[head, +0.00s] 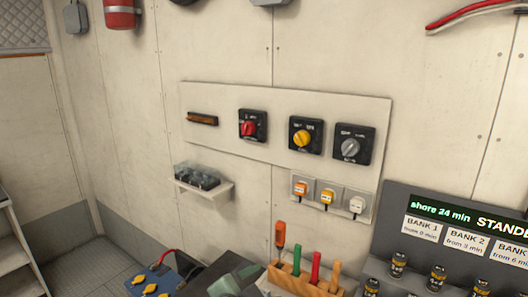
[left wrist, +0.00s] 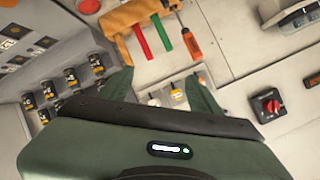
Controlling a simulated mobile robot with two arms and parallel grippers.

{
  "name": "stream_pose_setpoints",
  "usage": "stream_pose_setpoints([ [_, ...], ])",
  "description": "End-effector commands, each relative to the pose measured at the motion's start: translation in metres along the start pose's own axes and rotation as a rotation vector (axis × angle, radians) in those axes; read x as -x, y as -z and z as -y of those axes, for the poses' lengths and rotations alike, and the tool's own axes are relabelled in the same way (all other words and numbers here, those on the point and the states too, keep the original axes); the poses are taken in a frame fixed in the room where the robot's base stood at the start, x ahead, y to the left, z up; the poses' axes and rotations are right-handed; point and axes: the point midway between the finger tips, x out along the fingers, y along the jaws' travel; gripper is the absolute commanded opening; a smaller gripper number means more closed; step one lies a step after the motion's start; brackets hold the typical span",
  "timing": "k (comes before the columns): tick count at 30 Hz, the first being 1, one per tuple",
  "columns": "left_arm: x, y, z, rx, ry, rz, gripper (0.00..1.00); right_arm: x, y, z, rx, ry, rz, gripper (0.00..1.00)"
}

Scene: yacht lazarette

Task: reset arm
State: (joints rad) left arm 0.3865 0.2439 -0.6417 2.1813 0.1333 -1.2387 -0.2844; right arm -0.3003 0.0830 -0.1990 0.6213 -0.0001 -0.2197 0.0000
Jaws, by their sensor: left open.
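My left gripper (left wrist: 160,82) fills the lower part of the left wrist view. Its two green fingers are spread apart and nothing is held between them. Beyond the fingers, apart from them, several small plugs show on the wall sockets. In the head view a green part at the bottom centre looks like my left arm, but its fingers cannot be made out there. My right gripper is in neither view.
A wall panel (head: 225,135) carries a red switch (head: 249,127), a yellow switch (head: 302,138) and a grey switch (head: 350,148). Below are plugs (head: 327,197), a small shelf (head: 222,193), a wooden tool rack (head: 310,280) and a bank display (head: 440,209). A blue box (head: 150,283) stands lower left.

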Motion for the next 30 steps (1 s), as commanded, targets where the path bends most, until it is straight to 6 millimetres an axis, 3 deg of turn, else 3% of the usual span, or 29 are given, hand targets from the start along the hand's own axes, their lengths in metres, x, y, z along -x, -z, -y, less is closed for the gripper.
stream_pose_setpoints([
  [1,0.006,-0.029,-0.015,0.088,-0.022,0.055,0.64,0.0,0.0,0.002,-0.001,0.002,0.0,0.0],
  [6,0.04,-0.123,-0.056,0.358,-0.055,0.267,0.64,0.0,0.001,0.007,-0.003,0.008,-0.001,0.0],
  [9,0.069,-0.174,-0.082,0.495,-0.06,0.401,0.64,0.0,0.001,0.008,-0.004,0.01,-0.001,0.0],
  [12,0.097,-0.213,-0.103,0.596,-0.059,0.515,0.64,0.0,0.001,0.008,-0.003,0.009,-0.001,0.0],
  [18,0.149,-0.267,-0.137,0.735,-0.046,0.7,0.64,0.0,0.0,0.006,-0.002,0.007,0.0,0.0],
  [25,0.207,-0.309,-0.168,0.843,-0.022,0.884,0.64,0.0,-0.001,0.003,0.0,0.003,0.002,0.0],
  [30,0.171,-0.342,-0.187,0.837,-0.035,0.89,0.64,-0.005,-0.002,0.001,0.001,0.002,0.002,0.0],
])
